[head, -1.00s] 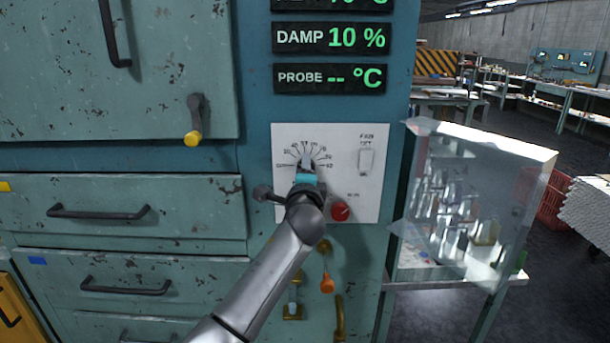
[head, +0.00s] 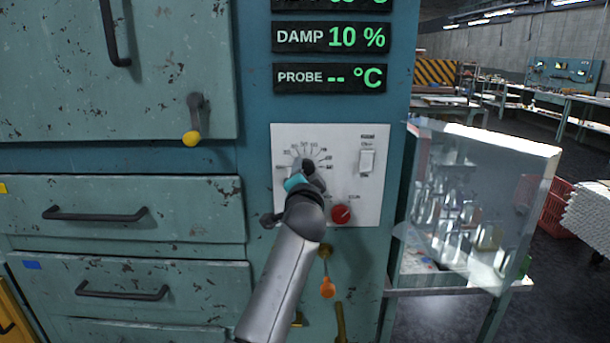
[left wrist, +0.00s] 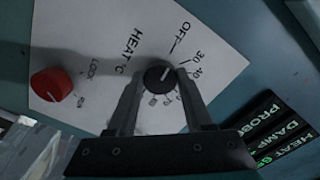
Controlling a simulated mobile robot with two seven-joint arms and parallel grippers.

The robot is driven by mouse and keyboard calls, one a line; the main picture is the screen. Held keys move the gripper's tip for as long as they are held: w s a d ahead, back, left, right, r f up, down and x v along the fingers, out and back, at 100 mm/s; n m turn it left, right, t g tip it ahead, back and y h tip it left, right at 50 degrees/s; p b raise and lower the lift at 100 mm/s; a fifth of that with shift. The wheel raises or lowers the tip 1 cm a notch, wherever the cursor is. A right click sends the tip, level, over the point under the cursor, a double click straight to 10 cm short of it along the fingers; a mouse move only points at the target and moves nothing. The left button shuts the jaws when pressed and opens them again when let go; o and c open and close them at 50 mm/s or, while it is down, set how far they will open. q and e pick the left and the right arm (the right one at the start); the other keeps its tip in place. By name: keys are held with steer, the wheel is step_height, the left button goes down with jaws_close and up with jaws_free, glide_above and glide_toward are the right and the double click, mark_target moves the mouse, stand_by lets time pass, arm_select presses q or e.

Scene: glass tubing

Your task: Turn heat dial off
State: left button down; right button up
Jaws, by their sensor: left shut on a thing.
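The heat dial is a small round black knob (left wrist: 160,77) with a white pointer line, on a white panel (head: 348,198). In the left wrist view the panel shows OFF, 30, 40 and further marks around the knob. The pointer slants toward the OFF and 30 side; its exact mark is too small to read. My left gripper (left wrist: 160,84) is shut on the dial, one finger on each side. In the head view my left gripper (head: 302,174) covers most of the dial and part of its scale. My right gripper is not in view.
A red knob (head: 341,214) and a white switch (head: 367,161) sit on the same panel. Green displays (head: 330,77) are above. An orange-tipped lever (head: 327,287) hangs below. A clear glass-sided case (head: 470,205) stands close at the right. Drawer handles (head: 95,214) stick out at the left.

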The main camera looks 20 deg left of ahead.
arm_select(q)
steer(key=shift+n, duration=0.3)
steer(key=shift+c, duration=1.4)
jaws_free()
steer(key=v, duration=1.5)
steer(key=shift+p, duration=0.45)
steer(key=shift+s, duration=0.15)
